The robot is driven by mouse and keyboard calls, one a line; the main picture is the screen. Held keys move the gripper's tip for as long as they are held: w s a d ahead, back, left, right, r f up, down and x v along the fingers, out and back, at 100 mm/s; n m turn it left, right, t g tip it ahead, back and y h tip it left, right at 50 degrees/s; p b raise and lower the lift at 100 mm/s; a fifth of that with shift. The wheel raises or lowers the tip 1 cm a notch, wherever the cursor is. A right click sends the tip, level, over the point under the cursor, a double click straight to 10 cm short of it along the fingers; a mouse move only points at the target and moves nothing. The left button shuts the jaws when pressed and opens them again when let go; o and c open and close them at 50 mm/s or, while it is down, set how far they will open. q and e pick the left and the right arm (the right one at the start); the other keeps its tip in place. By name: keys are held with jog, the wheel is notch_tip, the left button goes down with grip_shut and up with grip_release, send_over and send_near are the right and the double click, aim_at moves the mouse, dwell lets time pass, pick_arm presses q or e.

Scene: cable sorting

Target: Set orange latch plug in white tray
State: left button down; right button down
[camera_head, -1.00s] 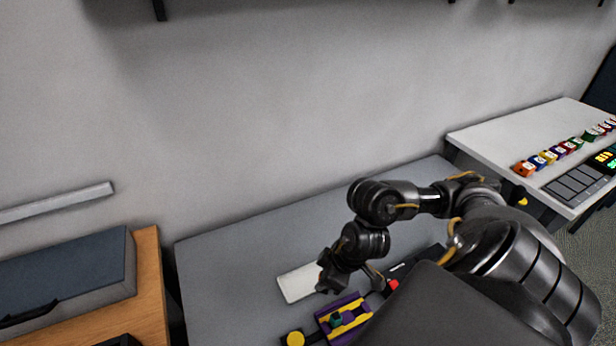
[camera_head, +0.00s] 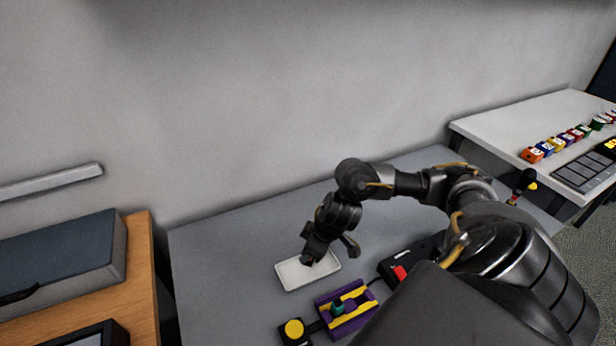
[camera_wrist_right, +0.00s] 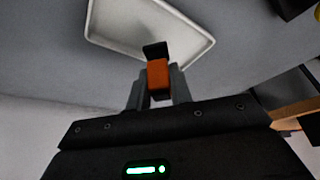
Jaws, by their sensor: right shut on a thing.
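The white tray (camera_head: 294,276) lies on the grey table in the head view; its rim also shows in the right wrist view (camera_wrist_right: 200,52). My right gripper (camera_head: 308,260) is over the tray in the head view. In the right wrist view my right gripper (camera_wrist_right: 158,88) is shut on the orange latch plug (camera_wrist_right: 158,74), an orange block with a dark end toward the tray. The plug appears in front of the tray's near edge; whether it touches the tray I cannot tell. My arm hides the plug in the head view. My left gripper is not in view.
A purple and yellow fixture (camera_head: 346,308) and a black box with a yellow button (camera_head: 293,330) stand in front of the tray. A black device with a red part (camera_head: 400,272) is to the right. The table left of the tray (camera_head: 220,260) is clear.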

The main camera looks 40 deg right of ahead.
jog(key=shift+f, duration=1.65)
jog(key=shift+f+b, duration=0.1)
jog(key=shift+b, duration=0.2)
jog(key=c, duration=1.3)
grip_release()
jog(key=shift+o, duration=0.2)
jog(key=shift+r, duration=0.2)
jog(key=p+v, duration=0.2)
jog(key=v, duration=1)
jog(key=shift+p, duration=0.4)
jog(key=shift+a+f, duration=0.1)
jog(key=shift+f, duration=0.05)
